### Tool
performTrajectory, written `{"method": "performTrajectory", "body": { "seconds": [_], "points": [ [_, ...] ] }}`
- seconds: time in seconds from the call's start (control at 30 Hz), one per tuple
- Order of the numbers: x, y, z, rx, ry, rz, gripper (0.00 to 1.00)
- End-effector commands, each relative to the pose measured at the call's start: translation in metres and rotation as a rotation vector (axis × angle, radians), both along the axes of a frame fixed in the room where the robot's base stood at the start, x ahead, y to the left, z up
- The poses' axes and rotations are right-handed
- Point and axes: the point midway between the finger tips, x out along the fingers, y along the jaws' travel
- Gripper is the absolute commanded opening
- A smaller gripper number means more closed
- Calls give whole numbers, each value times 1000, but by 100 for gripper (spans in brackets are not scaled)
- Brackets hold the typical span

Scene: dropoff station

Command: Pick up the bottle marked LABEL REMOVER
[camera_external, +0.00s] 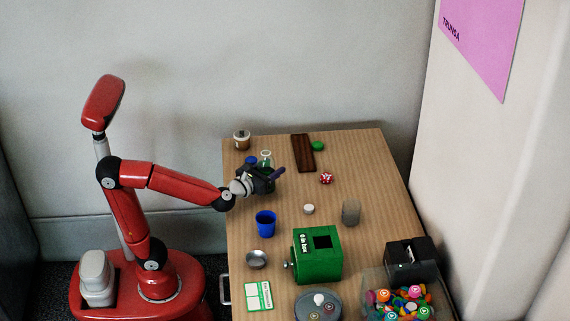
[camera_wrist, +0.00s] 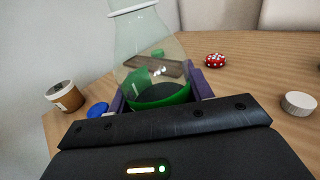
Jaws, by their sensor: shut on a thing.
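A clear glass flask with a narrow neck and green in its lower part stands between my gripper's purple fingers in the wrist view (camera_wrist: 145,42). Its neck (camera_external: 266,155) shows above my gripper (camera_external: 273,178) in the external view, at the table's far left. My gripper (camera_wrist: 158,92) is shut on this flask. No LABEL REMOVER marking can be read on it, and its base is hidden behind my gripper. I cannot tell whether it touches the table.
A brown jar (camera_external: 242,140), dark board (camera_external: 303,153) and red white-spotted object (camera_external: 327,178) are nearby. A blue cup (camera_external: 265,224), grey cylinder (camera_external: 351,212) and green box (camera_external: 317,264) stand nearer the front. A clear bin (camera_external: 375,282) of colourful pieces is at front right.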

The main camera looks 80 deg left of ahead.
Motion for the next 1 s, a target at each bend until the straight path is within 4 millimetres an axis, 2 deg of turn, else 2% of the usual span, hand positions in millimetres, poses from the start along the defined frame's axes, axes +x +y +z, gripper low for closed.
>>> {"method": "performTrajectory", "body": {
  "seconds": [0.07, 0.57, 0.77, 1.0],
  "points": [
    [0, 0, 0, 0, 0, 0, 22],
    [0, 0, 8, 1, -2, 0, 22],
    [0, 0, 21, 0, -3, 1, 22],
    [0, 0, 49, 0, -4, 1, 22]
  ]
}}
